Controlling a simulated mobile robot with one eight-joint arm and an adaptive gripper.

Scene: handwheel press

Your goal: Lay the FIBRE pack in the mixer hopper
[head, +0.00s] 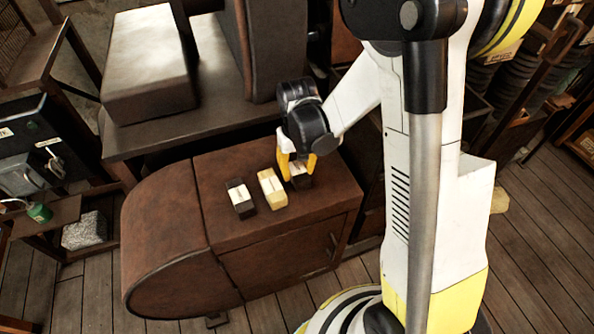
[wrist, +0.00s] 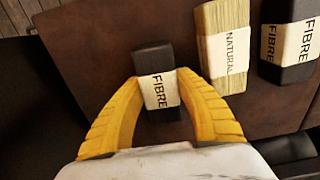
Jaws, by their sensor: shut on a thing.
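A dark FIBRE pack (wrist: 154,58) with a white label is between the yellow fingers of my gripper (wrist: 158,82) in the wrist view. My gripper (head: 298,169) is shut on it, and in the head view the pack (head: 302,182) is partly hidden by the fingers. It is at the top of the brown cabinet; I cannot tell whether it touches the surface. A second dark FIBRE pack (wrist: 289,40) lies on the cabinet, beyond the pale NATURAL pack (wrist: 226,48). I cannot make out which thing is the mixer hopper.
The brown cabinet (head: 228,227) has a rounded left end and bare top around the packs. Behind it is a dark bench (head: 208,112) with a large brown block (head: 150,75). A small green object (head: 39,212) is at far left. Plank floor shows in front.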

